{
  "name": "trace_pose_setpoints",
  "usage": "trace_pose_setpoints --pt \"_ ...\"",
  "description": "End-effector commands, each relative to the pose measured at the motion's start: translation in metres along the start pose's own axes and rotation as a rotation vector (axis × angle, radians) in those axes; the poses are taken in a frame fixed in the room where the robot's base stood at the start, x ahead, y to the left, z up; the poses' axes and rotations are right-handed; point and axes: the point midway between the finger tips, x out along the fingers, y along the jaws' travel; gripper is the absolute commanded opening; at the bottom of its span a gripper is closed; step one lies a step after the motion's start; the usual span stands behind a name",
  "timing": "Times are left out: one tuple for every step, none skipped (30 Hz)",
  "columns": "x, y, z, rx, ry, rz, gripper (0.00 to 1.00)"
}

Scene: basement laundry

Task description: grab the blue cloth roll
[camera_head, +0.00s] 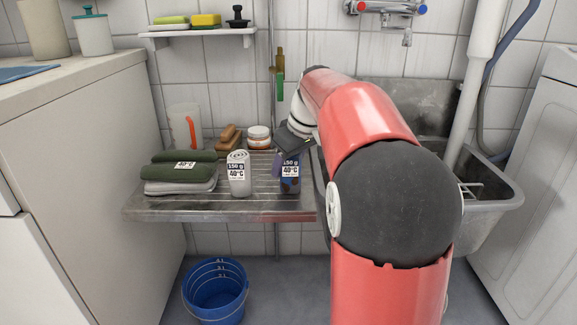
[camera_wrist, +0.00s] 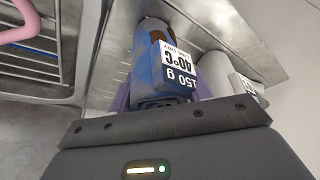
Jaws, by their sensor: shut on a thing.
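The blue cloth roll (camera_head: 290,185) has brown patches and a white label reading 150 g, 40°C. It is upright at the right part of the metal drainboard (camera_head: 235,207). In the wrist view the blue roll (camera_wrist: 146,75) is directly in front of my gripper (camera_wrist: 155,97). My gripper (camera_head: 289,160) reaches it from above and is shut on it; a purple finger shows beside the roll. I cannot tell whether its base touches the board. Much of the fingers is hidden by the roll and the gripper body.
A light grey roll (camera_head: 239,176) with a similar label stands close to the left. Folded green and grey cloths (camera_head: 180,172) lie farther left. A brush (camera_head: 229,138), jar (camera_head: 258,137) and white container (camera_head: 185,128) stand behind. The sink (camera_head: 490,205) is right; a blue bucket (camera_head: 215,290) is below.

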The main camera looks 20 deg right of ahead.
Motion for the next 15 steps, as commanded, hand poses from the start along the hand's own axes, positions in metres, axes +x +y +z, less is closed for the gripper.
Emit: trace_pose_setpoints --pt "-0.004 0.000 -0.002 0.000 0.001 0.001 0.23" --pt "-0.006 0.000 -0.003 -0.001 0.001 0.001 0.23" --pt "-0.009 0.000 -0.004 -0.001 0.001 0.001 0.23" --pt "-0.012 0.000 -0.005 -0.001 0.001 0.001 0.23" --pt "-0.015 0.000 -0.007 -0.001 0.002 0.001 0.23" --pt "-0.022 0.000 -0.009 -0.002 0.003 0.002 0.23" --pt "-0.026 0.000 -0.011 -0.002 0.002 0.002 0.23" --pt "-0.032 0.000 -0.013 -0.002 0.002 0.002 0.23" --pt "-0.040 0.001 -0.017 -0.002 0.003 0.003 0.23" --pt "-0.046 0.001 -0.020 -0.001 0.002 0.002 0.23" --pt "-0.054 0.001 -0.023 -0.001 0.003 0.003 0.23" --pt "-0.064 0.001 -0.027 -0.002 0.003 0.003 0.23" --pt "-0.071 0.001 -0.030 -0.002 0.003 0.003 0.23" --pt "-0.079 0.001 -0.033 -0.002 0.003 0.003 0.23" --pt "-0.089 0.001 -0.037 -0.002 0.003 0.003 0.23"
